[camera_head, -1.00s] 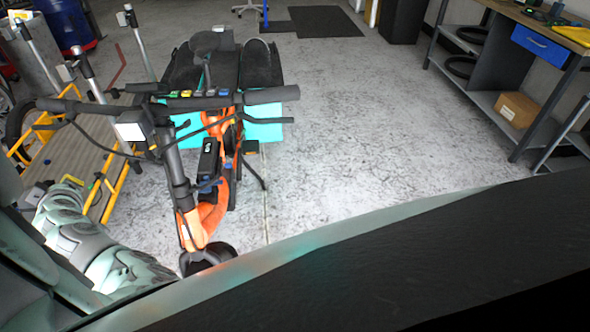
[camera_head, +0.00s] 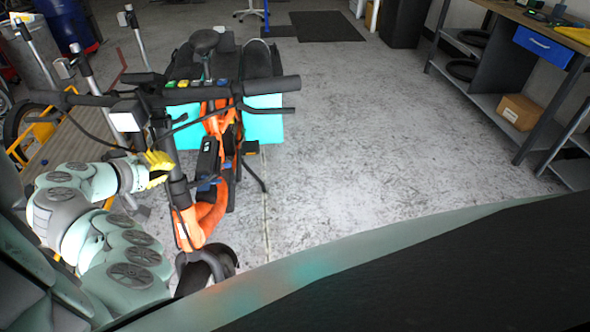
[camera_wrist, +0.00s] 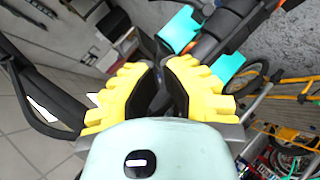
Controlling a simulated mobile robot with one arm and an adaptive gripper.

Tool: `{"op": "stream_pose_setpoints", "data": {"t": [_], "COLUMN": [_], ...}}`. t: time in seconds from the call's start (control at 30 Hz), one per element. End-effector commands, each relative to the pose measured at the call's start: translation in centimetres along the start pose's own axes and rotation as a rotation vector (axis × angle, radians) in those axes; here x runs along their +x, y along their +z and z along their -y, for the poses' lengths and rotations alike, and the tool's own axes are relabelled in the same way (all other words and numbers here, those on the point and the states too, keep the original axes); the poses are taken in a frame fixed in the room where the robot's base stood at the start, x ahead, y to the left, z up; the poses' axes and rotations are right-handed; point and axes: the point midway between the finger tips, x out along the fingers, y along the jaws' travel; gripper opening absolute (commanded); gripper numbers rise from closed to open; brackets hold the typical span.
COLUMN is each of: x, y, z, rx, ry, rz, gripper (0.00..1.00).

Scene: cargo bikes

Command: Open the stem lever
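The orange cargo bike (camera_head: 211,214) stands in front of me in the head view. Its upright black stem (camera_head: 178,190) rises to the wide handlebar (camera_head: 270,90). I cannot pick out the stem lever for certain in either view. My gripper (camera_head: 163,168), with yellow fingers, is at the left side of the stem, below the handlebar. It appears close to the stem; contact is unclear. In the wrist view my gripper (camera_wrist: 163,68) has black finger pads close together with a narrow gap. A dark bar lies around the fingertips, and I cannot tell whether it is between them.
A small boxy display or lamp (camera_head: 128,114) sits near the handlebar just above my gripper. A second bike with a wooden deck (camera_head: 70,160) and yellow rails is at the left. The floor to the right is clear, up to a workbench (camera_head: 540,22).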

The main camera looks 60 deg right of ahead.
Motion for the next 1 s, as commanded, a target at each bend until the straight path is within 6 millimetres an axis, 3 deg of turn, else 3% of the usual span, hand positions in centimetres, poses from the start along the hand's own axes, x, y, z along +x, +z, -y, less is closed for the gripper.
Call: {"op": "stream_pose_setpoints", "data": {"t": [0.3,0.87,1.0], "x": [3.5,7.8,9.1], "y": [0.1,0.0,1.4], "z": [-0.2,-0.1,-0.1], "rx": [0.004,0.002,-0.003], "ry": [0.003,-0.001,0.000], "rz": [0.008,0.002,0.004], "gripper": [0.00,0.00,0.00]}}
